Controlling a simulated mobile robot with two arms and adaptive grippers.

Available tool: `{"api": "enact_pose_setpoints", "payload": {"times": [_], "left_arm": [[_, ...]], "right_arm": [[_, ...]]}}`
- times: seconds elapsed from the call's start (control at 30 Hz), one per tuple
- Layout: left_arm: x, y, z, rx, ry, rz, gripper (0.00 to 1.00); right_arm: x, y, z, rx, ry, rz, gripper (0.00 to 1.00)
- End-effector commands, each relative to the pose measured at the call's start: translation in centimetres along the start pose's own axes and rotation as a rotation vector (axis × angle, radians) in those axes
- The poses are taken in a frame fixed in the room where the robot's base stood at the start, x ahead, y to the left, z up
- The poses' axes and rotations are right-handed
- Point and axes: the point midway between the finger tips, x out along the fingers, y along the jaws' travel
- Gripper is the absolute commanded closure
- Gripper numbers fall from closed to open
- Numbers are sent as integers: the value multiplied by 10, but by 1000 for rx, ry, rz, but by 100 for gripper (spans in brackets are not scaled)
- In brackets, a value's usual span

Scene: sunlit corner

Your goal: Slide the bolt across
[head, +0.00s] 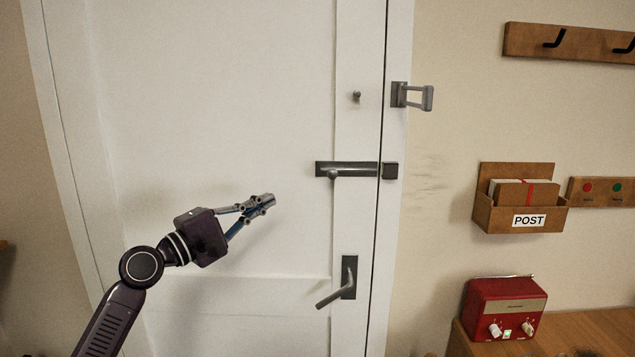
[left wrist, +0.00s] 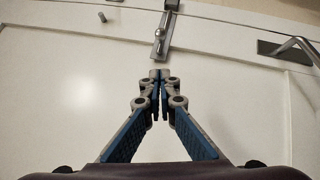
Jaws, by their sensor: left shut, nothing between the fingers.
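The bolt (head: 350,169) is a dark metal slide mounted level on the white door, with a rounded knob (head: 332,174) near the left part of its plate. Its keeper (head: 390,170) is a dark block on the door frame, just right of the door's edge. My left gripper (head: 271,199) is shut and empty, left of and a little below the knob in the head view. In the left wrist view its closed fingertips (left wrist: 160,74) point toward the bolt (left wrist: 164,35), with door surface showing between them. My right gripper is not in view.
A lever handle (head: 348,280) sits below the bolt. A small stud (head: 356,96) on the door and a hinged bar latch (head: 412,96) on the frame are above. The door left of the bolt is clear.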

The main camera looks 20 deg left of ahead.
Motion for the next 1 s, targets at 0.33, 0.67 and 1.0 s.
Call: {"api": "enact_pose_setpoints", "payload": {"times": [0.33,0.67,1.0], "left_arm": [[7,1,-1,1,2,0,100],[67,4,0,-2,2,1,100],[117,3,15,1,1,-2,100]], "right_arm": [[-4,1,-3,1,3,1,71],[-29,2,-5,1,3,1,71],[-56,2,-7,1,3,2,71]]}}
